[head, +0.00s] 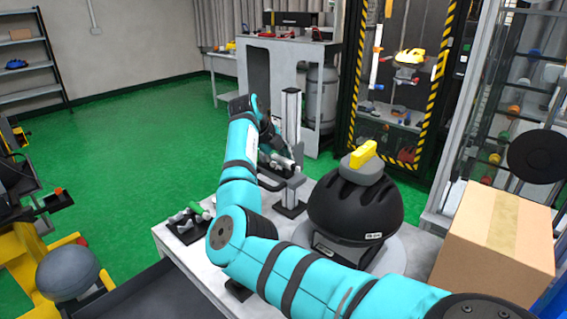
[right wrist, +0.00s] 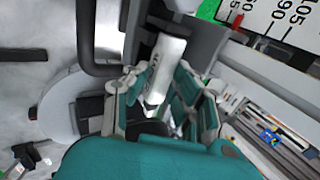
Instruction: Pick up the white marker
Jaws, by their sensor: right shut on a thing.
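The white marker (right wrist: 164,68) shows in the right wrist view as a white, thick rod between the fingers of my right gripper (right wrist: 162,98). The fingers are shut on it. Its far end lies against a dark grey holder (right wrist: 207,38); I cannot tell whether it still rests in it. In the head view my right gripper (head: 282,158) is at the upright metal stand (head: 291,120) on the table, and the marker is too small to make out there. My left gripper is not in view.
A black dome with a yellow top (head: 355,205) stands on the table close to the right of the stand. A small rack with a green piece (head: 190,220) sits at the table's left edge. A cardboard box (head: 495,245) is at the right. Green floor lies open to the left.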

